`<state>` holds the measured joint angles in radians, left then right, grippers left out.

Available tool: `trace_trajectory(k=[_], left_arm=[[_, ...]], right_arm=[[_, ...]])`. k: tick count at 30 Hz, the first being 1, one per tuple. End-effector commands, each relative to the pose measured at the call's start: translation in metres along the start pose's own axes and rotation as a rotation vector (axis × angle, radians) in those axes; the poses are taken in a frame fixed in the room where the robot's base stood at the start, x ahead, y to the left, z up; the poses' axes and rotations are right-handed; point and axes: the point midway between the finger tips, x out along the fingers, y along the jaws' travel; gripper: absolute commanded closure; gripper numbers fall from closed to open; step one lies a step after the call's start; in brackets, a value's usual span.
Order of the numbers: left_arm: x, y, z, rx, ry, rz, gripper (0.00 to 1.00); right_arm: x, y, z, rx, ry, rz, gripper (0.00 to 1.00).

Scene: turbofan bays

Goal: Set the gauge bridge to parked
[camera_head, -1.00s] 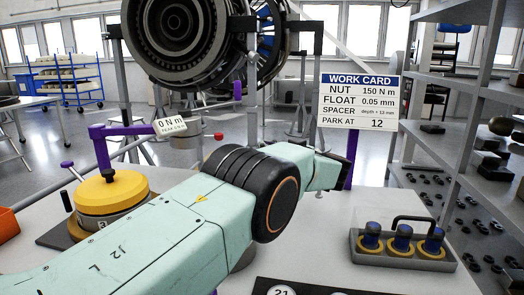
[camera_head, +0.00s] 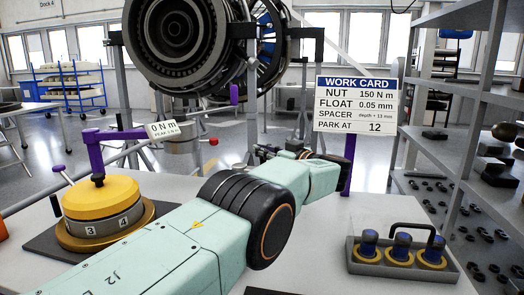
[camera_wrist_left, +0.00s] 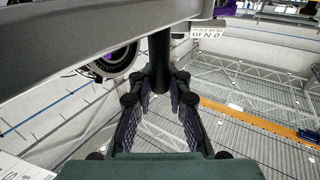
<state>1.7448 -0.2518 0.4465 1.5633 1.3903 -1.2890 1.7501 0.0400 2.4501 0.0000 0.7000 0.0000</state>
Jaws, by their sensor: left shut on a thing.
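My left arm crosses the head view from the lower left, and its gripper (camera_head: 266,152) is beyond the table, below the engine. In the left wrist view, the fingers (camera_wrist_left: 160,108) close around a dark round post (camera_wrist_left: 158,65) joined to a long grey beam (camera_wrist_left: 190,18). I cannot tell whether this is the gauge bridge. A yellow drum (camera_head: 100,198) marked 3 and 4 stands at left with a purple arm (camera_head: 95,150) above it. A sign (camera_head: 163,129) reads 0 N m. The work card (camera_head: 356,104) says park at 12. My right gripper is not in view.
A grey tray (camera_head: 362,268) with several blue-topped, gold-based pieces stands on the table at right. A turbofan engine (camera_head: 185,45) hangs at the back. Grey shelves (camera_head: 480,100) line the right side.

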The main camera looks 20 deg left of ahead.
Motion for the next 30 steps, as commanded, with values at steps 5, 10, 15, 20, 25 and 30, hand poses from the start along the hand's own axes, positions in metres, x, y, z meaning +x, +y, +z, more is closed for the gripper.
trace_trajectory(k=[5, 10, 15, 20, 25, 30], left_arm=[[-0.002, 0.002, 0.004, 0.004, -0.004, 0.003, 0.77], [0.0, 0.001, 0.002, 0.001, -0.003, -0.001, 0.62], [0.001, 0.001, 0.002, 0.001, -0.002, -0.003, 0.62], [-0.002, 0.001, 0.001, 0.0, -0.001, -0.002, 0.62], [-0.019, 0.002, 0.0, 0.001, -0.001, 0.001, 0.62], [-0.048, 0.002, 0.0, 0.0, 0.0, 0.001, 0.62]], right_arm=[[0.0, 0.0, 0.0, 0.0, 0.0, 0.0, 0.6], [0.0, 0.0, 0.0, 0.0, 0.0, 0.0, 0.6], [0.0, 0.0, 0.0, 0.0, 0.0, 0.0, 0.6], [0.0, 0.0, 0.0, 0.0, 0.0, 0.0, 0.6], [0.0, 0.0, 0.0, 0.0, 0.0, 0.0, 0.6], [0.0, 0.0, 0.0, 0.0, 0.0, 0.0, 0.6]])
